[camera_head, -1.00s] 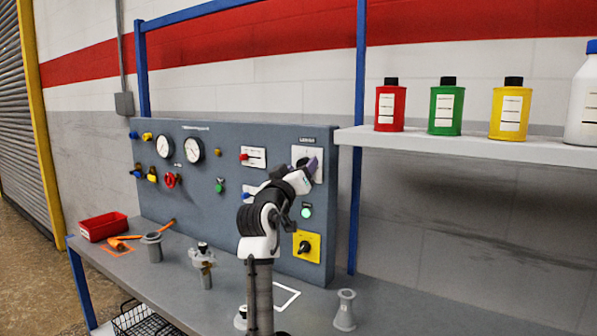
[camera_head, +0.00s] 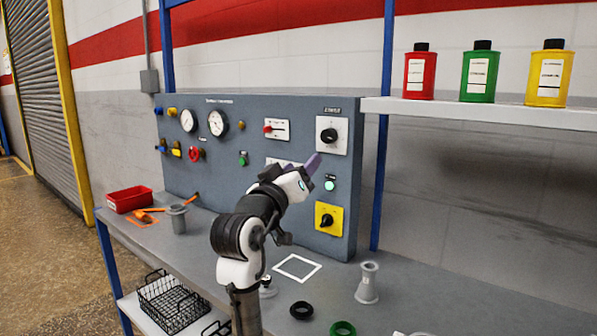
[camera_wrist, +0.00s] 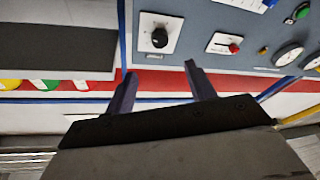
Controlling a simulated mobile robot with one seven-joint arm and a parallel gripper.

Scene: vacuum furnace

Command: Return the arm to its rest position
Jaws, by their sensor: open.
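My gripper (camera_wrist: 158,92) is open and empty in the wrist view, its two dark fingers apart with nothing between them. In the head view my gripper (camera_head: 313,164) is in front of the grey control panel (camera_head: 225,190), between the upper black knob and the green-lit button. The black knob on its white plate (camera_head: 329,135) is clear of the fingers; the knob also shows in the wrist view (camera_wrist: 159,38), upside down. My arm bends over the bench from the front. Part of the panel behind the arm is hidden.
The grey bench (camera_head: 335,310) holds a red bin (camera_head: 129,200), a grey flanged piece (camera_head: 177,218), another flanged piece (camera_head: 367,284), and black (camera_head: 301,310) and green rings (camera_head: 342,329). A shelf (camera_head: 480,113) with bottles is at right. A wire basket (camera_head: 172,304) sits below.

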